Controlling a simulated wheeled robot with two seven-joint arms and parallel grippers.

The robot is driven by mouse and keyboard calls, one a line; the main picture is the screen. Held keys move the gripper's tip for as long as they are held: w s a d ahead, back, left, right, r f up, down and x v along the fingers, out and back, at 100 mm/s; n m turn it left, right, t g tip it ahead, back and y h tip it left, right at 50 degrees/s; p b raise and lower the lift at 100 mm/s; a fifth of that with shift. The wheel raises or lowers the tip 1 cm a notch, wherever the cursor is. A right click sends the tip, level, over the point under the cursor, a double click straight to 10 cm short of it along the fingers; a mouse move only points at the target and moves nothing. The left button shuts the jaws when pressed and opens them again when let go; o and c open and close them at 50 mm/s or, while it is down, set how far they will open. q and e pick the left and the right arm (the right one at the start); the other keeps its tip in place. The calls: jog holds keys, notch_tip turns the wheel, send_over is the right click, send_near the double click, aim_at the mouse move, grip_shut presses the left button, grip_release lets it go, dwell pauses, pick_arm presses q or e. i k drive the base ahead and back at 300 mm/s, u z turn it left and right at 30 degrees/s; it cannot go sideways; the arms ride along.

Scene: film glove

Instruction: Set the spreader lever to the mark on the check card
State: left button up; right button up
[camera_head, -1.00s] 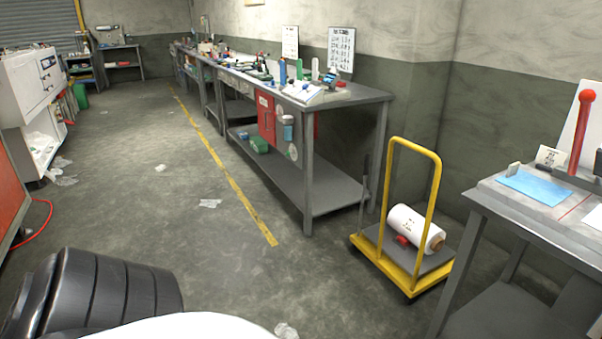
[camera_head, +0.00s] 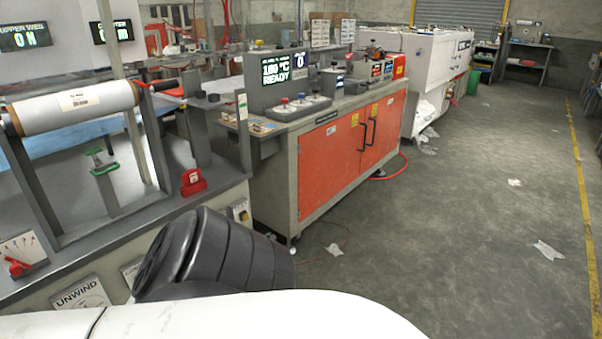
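I cannot make out the spreader lever or the check card for certain in this view. A film roll (camera_head: 75,105) lies across the unwind stand at the left.
An orange cabinet (camera_head: 335,160) with a screen reading 180 °C READY (camera_head: 277,79) stands beyond the unwind stand. A white machine (camera_head: 428,75) is farther back. Scraps (camera_head: 549,250) lie on the floor, which is otherwise open at the right. An UNWIND sign (camera_head: 80,297) is low left.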

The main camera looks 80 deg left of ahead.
aim_at(16, 268)
jog(key=u, duration=4.3)
jog(key=k, duration=1.3)
jog(key=z, duration=0.7)
jog(key=i, duration=0.65)
jog(key=z, duration=0.45)
jog(key=i, duration=0.95)
jog(key=u, duration=0.4)
